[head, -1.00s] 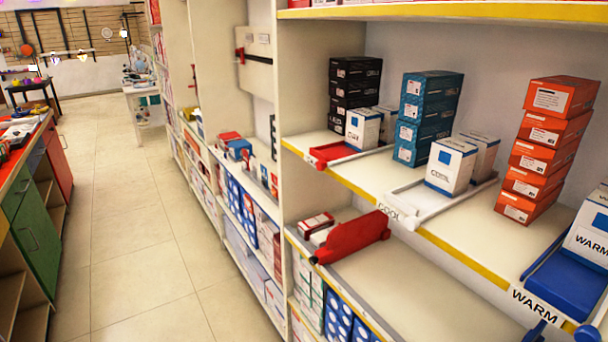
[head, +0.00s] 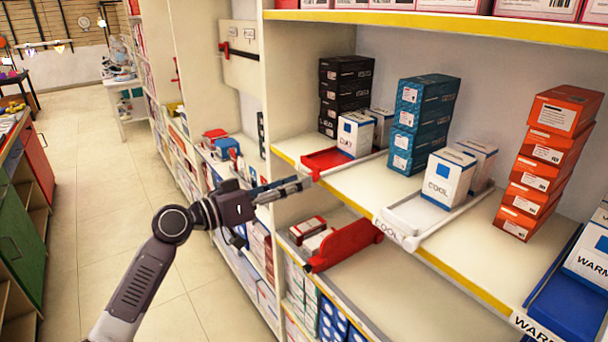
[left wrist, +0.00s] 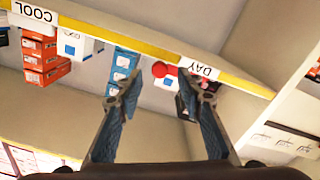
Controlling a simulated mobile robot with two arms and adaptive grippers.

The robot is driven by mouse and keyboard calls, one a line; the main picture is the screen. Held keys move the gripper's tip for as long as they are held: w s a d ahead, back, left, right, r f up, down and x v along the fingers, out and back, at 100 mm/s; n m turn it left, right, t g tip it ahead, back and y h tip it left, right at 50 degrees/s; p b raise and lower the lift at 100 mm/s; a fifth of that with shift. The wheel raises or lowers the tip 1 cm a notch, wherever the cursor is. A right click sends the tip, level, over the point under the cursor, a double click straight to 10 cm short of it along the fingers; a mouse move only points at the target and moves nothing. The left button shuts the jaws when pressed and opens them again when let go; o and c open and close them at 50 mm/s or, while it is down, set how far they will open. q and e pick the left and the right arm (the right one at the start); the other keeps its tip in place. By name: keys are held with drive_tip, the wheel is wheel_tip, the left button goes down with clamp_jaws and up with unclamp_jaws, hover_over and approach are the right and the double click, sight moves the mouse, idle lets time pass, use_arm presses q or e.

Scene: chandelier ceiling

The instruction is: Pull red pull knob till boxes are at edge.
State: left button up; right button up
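The red slide tray (head: 326,161) lies on the middle shelf at its front edge, with two white boxes (head: 356,134) at its back. A red round knob (left wrist: 164,69) shows beside the DAY label (left wrist: 200,70) in the left wrist view. My left gripper (head: 296,186) is just in front of the shelf's yellow edge, near the tray's front end. In the left wrist view my left gripper (left wrist: 150,92) is open and empty. The knob appears beyond and between its fingers; I see no contact. My right gripper is not in view.
A white COOL tray (head: 402,215) and blue WARM tray (head: 568,300) are farther right on the same shelf. Black, teal and orange box stacks stand behind. A red piece (head: 346,243) sits on the lower shelf. The aisle floor (head: 88,180) is clear.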

use_arm(q)
drive_tip(key=x, duration=0.3)
drive_tip(key=shift+p, duration=0.3)
drive_tip(key=shift+c, duration=0.2)
clamp_jaws()
